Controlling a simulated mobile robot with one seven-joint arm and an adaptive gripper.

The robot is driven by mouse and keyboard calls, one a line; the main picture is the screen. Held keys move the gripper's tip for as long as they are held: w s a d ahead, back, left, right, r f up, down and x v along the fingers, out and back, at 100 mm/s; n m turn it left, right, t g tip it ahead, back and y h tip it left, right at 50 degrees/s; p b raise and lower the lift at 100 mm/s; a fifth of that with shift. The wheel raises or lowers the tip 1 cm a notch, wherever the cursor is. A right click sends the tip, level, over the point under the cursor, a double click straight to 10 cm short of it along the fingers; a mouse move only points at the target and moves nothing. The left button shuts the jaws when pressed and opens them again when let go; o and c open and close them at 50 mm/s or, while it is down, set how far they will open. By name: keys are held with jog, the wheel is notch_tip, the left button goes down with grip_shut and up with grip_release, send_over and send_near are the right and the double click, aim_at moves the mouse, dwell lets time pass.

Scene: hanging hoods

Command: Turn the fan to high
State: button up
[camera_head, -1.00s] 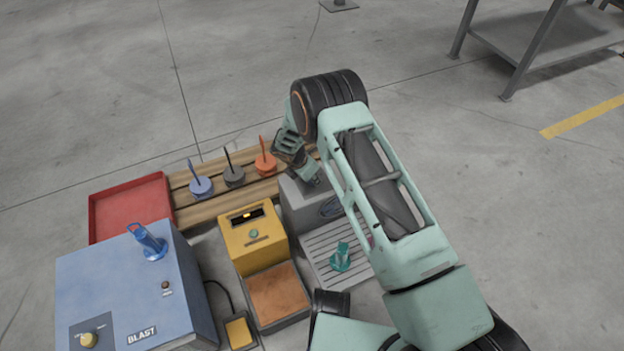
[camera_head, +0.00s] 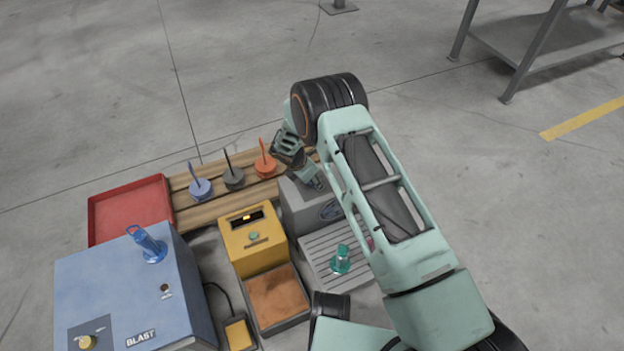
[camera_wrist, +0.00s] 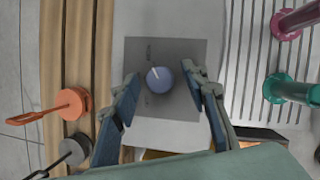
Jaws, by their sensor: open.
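The fan's grey housing (camera_head: 298,212) stands at the center of the head view, beside the wooden rack. In the wrist view, a blue-grey round knob (camera_wrist: 160,81) sits on a dark grey plate (camera_wrist: 190,105) on it. The knob's white pointer line tilts toward the upper left of that view. Small marks on the plate are too small to read. My gripper (camera_wrist: 161,73) is open, with one finger on each side of the knob and visible gaps between. In the head view, my gripper (camera_head: 311,177) is over the housing and the knob is hidden.
A slatted grey tray (camera_head: 320,265) with a teal handled piece (camera_head: 342,260) lies close right. The wooden rack (camera_head: 215,207) holds orange, dark and blue handled pieces. A yellow box (camera_head: 252,238), a blue blast cabinet (camera_head: 125,285) and a red tray (camera_head: 128,205) stand left.

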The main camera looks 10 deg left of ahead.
jog(key=shift+r, duration=0.15)
jog(key=v, duration=1.1)
jog(key=shift+s+r, duration=0.2)
jog(key=shift+r, duration=0.15)
